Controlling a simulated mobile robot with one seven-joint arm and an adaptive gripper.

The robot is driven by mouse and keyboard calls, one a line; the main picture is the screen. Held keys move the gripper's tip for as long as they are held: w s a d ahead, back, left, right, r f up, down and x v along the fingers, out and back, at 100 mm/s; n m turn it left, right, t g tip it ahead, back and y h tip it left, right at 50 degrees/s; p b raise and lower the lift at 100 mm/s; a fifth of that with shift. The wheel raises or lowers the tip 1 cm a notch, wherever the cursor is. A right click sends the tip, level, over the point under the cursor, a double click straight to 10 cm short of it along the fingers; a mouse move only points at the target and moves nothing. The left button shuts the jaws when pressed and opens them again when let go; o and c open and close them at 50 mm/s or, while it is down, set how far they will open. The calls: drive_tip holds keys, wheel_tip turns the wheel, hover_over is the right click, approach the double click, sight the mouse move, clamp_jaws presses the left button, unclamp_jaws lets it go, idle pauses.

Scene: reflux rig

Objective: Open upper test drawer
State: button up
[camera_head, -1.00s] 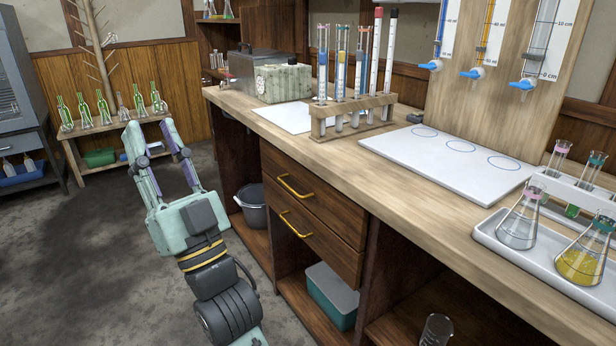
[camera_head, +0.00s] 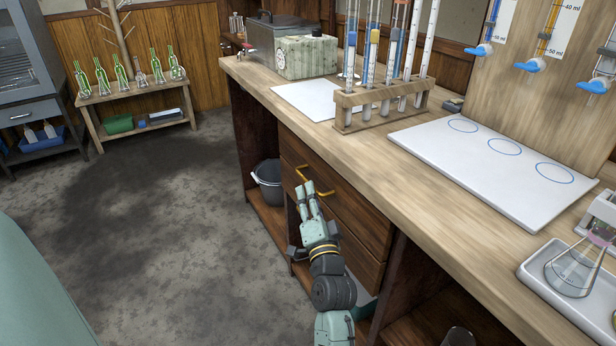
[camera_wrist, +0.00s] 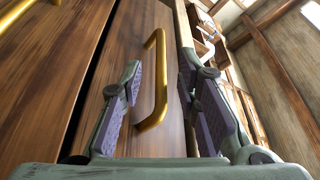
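The upper test drawer (camera_head: 358,213) is a brown wooden front under the bench top, and it looks shut. Its gold bar handle (camera_head: 326,190) also shows in the wrist view (camera_wrist: 161,85). My gripper (camera_head: 306,190) is at this handle and hides part of it in the head view. In the wrist view my gripper (camera_wrist: 165,95) is open, with purple-padded fingers to either side of the handle.
The lower drawer (camera_head: 366,265) is partly hidden by my arm; its gold handle (camera_wrist: 18,12) shows in the wrist view. A dark bucket (camera_head: 268,180) stands in the open bay to the left. The bench top (camera_head: 300,122) holds a test-tube rack (camera_head: 385,100) and glassware. The floor left is clear.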

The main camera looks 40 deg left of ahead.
sight(307, 180)
drive_tip(key=p+x, duration=0.1)
drive_tip(key=x, duration=0.4)
drive_tip(key=shift+w+a, duration=0.15)
drive_tip(key=shift+a, duration=0.05)
drive_tip(key=shift+c, duration=0.5)
clamp_jaws()
